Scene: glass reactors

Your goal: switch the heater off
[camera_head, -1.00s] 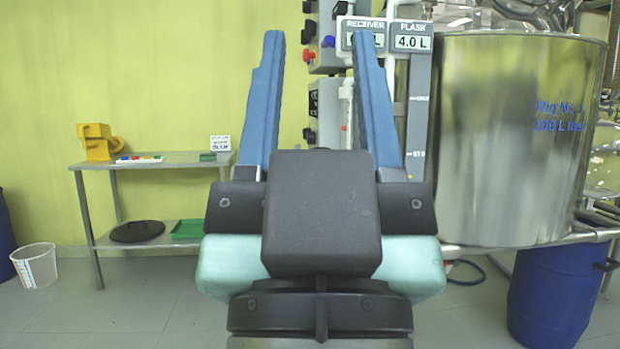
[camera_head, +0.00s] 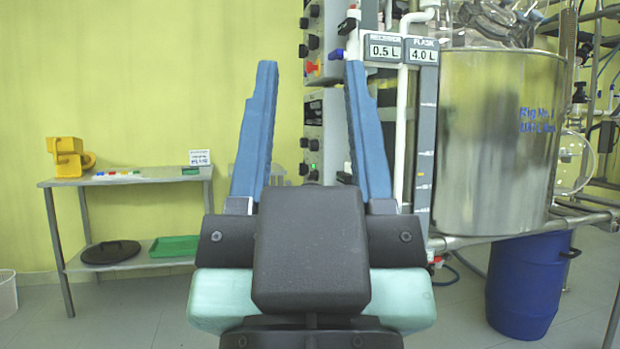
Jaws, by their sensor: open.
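The heater is not clearly marked in this view. Two grey control boxes stand behind my gripper. The upper box (camera_head: 312,42) has black knobs, an orange-red button and a blue part near it. The lower box (camera_head: 313,125) has black knobs and a small green light (camera_head: 314,167) near its bottom. My gripper (camera_head: 310,64) is open and empty, its two blue fingers pointing up and away on either side of the boxes in the picture. The fingers appear in front of the boxes; I see no contact. The right finger hides part of the boxes' right side.
A large steel vessel (camera_head: 495,150) on a pipe frame stands at the right, above a blue drum (camera_head: 525,285). Receiver and flask level displays (camera_head: 403,50) hang beside it. A steel table (camera_head: 125,180) stands at the left. The floor between looks clear.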

